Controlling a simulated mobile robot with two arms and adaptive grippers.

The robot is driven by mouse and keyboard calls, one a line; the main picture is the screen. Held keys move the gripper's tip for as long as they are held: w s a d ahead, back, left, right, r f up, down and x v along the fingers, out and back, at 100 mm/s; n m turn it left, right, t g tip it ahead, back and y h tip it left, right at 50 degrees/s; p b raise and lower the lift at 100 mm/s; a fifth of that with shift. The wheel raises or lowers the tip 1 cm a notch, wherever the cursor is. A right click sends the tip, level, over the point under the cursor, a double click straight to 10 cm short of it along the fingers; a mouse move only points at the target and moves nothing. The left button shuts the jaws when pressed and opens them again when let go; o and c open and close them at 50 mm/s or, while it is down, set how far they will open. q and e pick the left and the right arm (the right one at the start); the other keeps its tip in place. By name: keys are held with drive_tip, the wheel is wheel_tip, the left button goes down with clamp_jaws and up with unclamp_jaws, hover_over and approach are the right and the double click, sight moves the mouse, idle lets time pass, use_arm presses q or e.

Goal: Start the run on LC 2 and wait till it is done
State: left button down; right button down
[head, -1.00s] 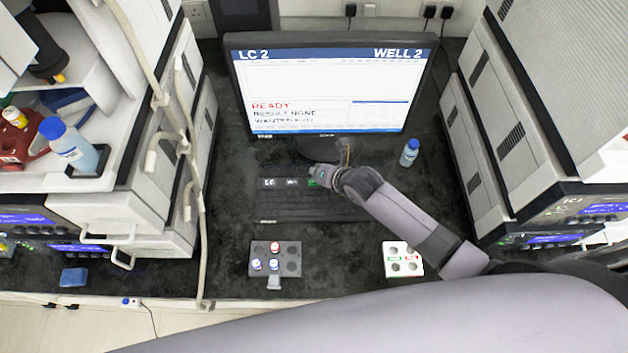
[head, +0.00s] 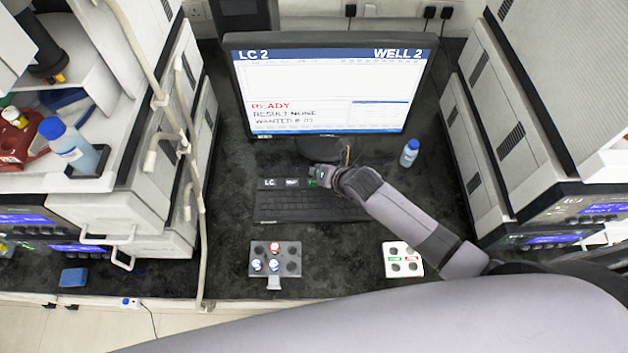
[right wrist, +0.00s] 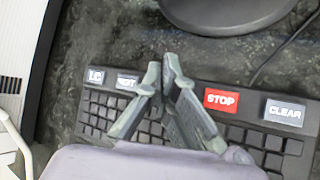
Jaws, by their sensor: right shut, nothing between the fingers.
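The monitor (head: 330,85) shows "LC 2", "WELL 2", red "READY" and "RESULT NONE"; the "WANTED" line under it is hard to read. The black keyboard (head: 300,208) lies in front of it, with large labelled keys along its back edge. My right gripper (head: 316,176) is shut and empty over that key row, beside a bit of green key. My left gripper is out of view.
A dark rack (head: 290,249) with several vials and a white rack (head: 391,249) stand in front of the keyboard. Instrument stacks (head: 478,120) flank the bench on both sides.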

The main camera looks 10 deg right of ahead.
drive_tip(key=shift+f, duration=0.35)
drive_tip(key=shift+f+b, duration=0.4)
drive_tip(key=shift+f, duration=0.05)
idle(0.7)
drive_tip(key=shift+r, duration=0.15)
drive_tip(key=shift+r+p, duration=0.7)
drive_tip(key=shift+p, duration=0.2)
wheel_tip(320, 180, up, 5)
drive_tip(key=p, duration=0.5)
drive_tip(key=shift+r, duration=0.1)
idle(4.6)
